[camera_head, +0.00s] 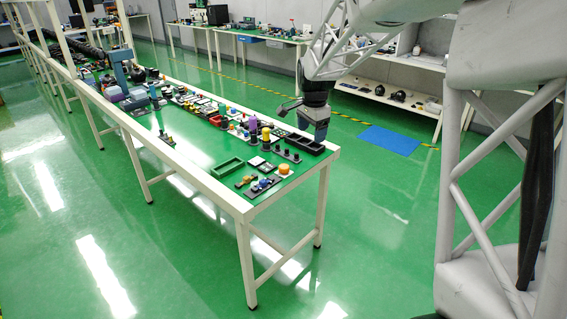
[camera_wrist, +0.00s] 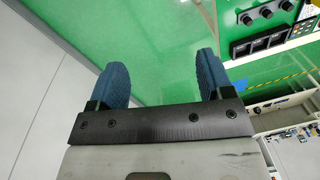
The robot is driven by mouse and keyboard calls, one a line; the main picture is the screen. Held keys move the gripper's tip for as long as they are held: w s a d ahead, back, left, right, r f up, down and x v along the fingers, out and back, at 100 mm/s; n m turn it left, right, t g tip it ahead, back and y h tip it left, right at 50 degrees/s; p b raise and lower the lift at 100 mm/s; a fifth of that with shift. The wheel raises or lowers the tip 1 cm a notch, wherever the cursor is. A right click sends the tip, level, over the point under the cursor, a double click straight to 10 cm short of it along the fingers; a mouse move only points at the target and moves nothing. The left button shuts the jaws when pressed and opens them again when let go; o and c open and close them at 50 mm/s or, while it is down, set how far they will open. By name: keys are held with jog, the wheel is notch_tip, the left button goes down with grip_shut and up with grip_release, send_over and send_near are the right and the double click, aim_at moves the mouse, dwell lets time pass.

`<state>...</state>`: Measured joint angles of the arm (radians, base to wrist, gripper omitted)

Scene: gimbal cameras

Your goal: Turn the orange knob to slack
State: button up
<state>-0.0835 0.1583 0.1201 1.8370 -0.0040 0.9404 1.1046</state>
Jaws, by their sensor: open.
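The orange piece does not show in the wrist view.
The wrist view shows a panel with black knobs (camera_wrist: 265,13). The table's near left edge has bare room.

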jog(key=w+a+f+m, duration=0.4)
jog(key=w+f, duration=0.6)
jog(key=w, duration=0.3)
jog(key=m+g, duration=0.1)
jog(key=m, duration=0.2)
send_over(284, 166)
notch_tip(284, 166, down, 11)
jog(key=shift+s+d+r, duration=0.1)
jog(key=shift+s+d, duration=0.05)
jog(key=shift+f, duration=0.25)
jog(key=shift+f, duration=0.1)
jog(key=shift+f, duration=3.75)
jog(key=shift+c, duration=0.2)
jog(key=c, duration=0.9)
